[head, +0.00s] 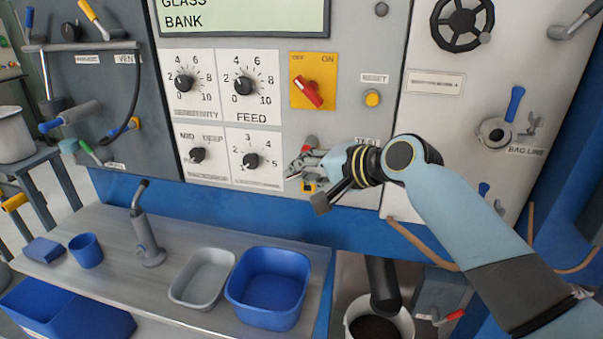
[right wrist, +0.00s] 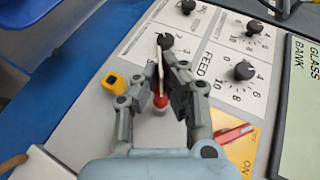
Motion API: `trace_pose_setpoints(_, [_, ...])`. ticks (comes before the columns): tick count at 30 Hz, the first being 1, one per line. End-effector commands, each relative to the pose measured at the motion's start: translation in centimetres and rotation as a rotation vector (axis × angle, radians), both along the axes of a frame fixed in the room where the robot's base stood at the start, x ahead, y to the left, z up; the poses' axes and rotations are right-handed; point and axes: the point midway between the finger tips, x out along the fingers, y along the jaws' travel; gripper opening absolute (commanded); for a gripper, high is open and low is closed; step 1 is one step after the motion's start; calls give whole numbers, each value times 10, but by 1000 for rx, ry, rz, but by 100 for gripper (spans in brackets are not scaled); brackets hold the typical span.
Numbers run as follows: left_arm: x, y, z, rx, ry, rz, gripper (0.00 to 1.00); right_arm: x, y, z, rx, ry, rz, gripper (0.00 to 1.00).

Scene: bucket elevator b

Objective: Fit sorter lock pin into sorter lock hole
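My right gripper (head: 295,168) is at the control panel, below the red and yellow switch, with its fingers pointing left along the panel. In the right wrist view its fingers (right wrist: 163,58) converge close together, with a thin pale strip between them. A red-topped piece with a grey collar (right wrist: 160,101) shows between the fingers, close to the panel. A red knob also shows just above the gripper in the head view (head: 309,142). I cannot tell whether this is the lock pin or whether the fingers grip it. The lock hole cannot be made out. My left gripper is out of view.
A yellow block with a dark opening (right wrist: 116,83) sits on the panel beside the fingers; it also shows below the gripper (head: 308,187). The red rotary switch (head: 308,92) and several black dials are close by. Blue and grey bins (head: 266,312) stand on the shelf below.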

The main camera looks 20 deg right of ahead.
Motion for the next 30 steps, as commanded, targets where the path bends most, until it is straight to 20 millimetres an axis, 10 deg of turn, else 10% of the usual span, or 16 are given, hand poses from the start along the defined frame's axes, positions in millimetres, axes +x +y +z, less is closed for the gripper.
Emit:
trace_pose_setpoints(10, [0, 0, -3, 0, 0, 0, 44, 7, -5, 0, 0, 0, -1, 0])
trace_pose_setpoints(17, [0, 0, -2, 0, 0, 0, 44, 7, -5, 0, 0, 0, 0, 33])
trace_pose_setpoints(30, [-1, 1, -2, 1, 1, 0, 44, -8, -14, 7, -3, -1, -1, 33])
